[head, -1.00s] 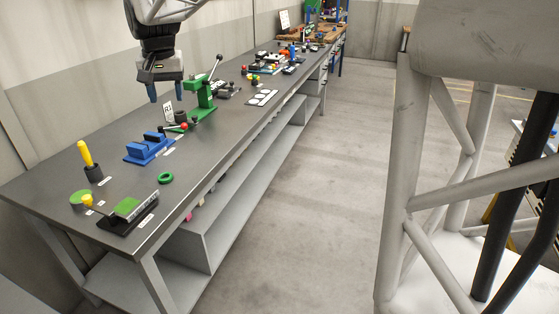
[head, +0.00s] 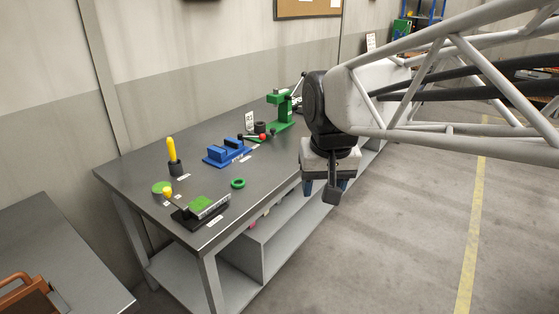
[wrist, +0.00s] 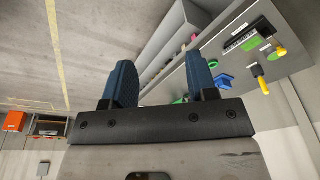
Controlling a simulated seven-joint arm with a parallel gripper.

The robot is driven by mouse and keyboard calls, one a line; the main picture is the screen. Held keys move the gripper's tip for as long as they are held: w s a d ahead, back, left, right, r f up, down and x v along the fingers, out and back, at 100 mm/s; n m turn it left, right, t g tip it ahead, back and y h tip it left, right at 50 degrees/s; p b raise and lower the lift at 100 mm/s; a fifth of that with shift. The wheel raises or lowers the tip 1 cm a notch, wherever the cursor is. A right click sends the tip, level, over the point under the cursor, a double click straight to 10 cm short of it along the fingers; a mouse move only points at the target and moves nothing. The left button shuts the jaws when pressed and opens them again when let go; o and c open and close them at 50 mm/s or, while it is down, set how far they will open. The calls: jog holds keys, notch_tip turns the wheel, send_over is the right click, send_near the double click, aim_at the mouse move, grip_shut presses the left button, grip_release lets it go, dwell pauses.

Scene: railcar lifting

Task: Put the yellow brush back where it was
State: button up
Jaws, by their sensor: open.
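A yellow upright handle (head: 172,150), which looks like the yellow brush, stands in a small dark cup (head: 175,168) near the back left of the grey bench; its bristles do not show. It also shows in the wrist view (wrist: 262,84). A smaller yellow knob (head: 168,193) is near a round green pad (head: 160,187) in front of it. My gripper (head: 326,187) hangs off the front edge of the bench, to the right of the handle and well apart from it. In the wrist view its blue fingers (wrist: 162,85) are spread with nothing between them.
On the bench (head: 140,160) are a blue vise-like block (head: 228,151), a green ring (head: 238,183), a dark plate with a green top (head: 201,208) and a green press (head: 280,108). Another table (head: 50,255) is at lower left. Open floor lies right of the bench.

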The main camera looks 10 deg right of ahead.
jog(key=s+d+f, duration=0.2)
jog(key=s+f, duration=0.5)
jog(key=s, duration=0.4)
jog(key=shift+s+d+n, duration=0.2)
jog(key=shift+s+n, duration=0.1)
jog(key=shift+s, duration=0.1)
